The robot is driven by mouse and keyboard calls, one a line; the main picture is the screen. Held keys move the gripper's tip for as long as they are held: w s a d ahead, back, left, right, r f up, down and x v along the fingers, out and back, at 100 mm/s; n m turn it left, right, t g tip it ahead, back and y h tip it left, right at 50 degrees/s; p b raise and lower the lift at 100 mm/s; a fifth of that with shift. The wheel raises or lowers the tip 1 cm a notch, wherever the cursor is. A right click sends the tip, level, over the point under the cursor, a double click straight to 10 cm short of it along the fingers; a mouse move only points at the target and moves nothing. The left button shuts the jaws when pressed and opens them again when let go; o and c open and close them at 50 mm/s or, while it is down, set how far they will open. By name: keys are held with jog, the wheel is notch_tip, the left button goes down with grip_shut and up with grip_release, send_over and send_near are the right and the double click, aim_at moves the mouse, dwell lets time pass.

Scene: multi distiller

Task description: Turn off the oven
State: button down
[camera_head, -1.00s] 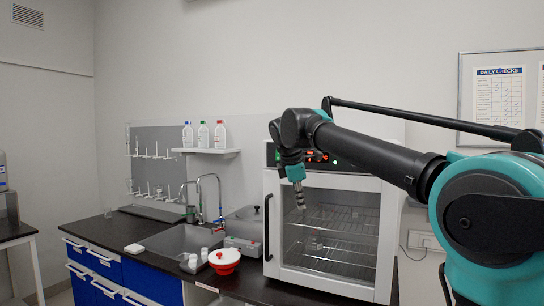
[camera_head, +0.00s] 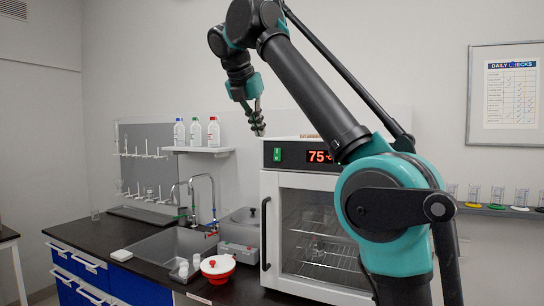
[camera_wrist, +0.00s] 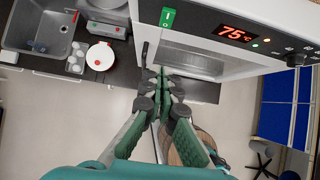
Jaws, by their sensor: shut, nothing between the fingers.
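The oven (camera_head: 373,182) is a white cabinet with a glass door and a dark top panel. Its display (camera_head: 319,156) glows red with 75 °C, and the wrist view shows the same reading (camera_wrist: 236,32). A green switch (camera_head: 278,155) marked with a white line is at the panel's left end; it also shows in the wrist view (camera_wrist: 167,17). The door is closed. My gripper (camera_head: 258,131) is shut and empty, pointing down, just above and left of the switch in the picture. In the wrist view its fingertips (camera_wrist: 162,74) appear below the switch, apart from it.
The door handle (camera_head: 266,234) stands out at the oven's left. A grey bath (camera_head: 240,228), a red bowl with white lid (camera_head: 218,268) and a sink (camera_head: 170,243) are left of it. A dark knob (camera_wrist: 298,58) and small lights sit right of the display.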

aim_at(276, 158)
jog(key=shift+w+d+r+x, duration=0.15)
jog(key=shift+w+r+x, duration=0.2)
jog(key=shift+x, duration=1.8)
jog(key=shift+w+d+r+x, duration=0.2)
jog(key=shift+w+x, duration=0.15)
jog(key=shift+x, duration=1.8)
jog(key=shift+w+d+r+x, duration=0.1)
jog(key=shift+w+r+x, duration=0.25)
jog(key=shift+x, duration=1.8)
jog(key=shift+f, duration=0.15)
jog(key=shift+w+f+t, duration=0.1)
jog(key=shift+w+t, duration=0.15)
jog(key=shift+t, duration=0.15)
jog(key=shift+r, duration=0.85)
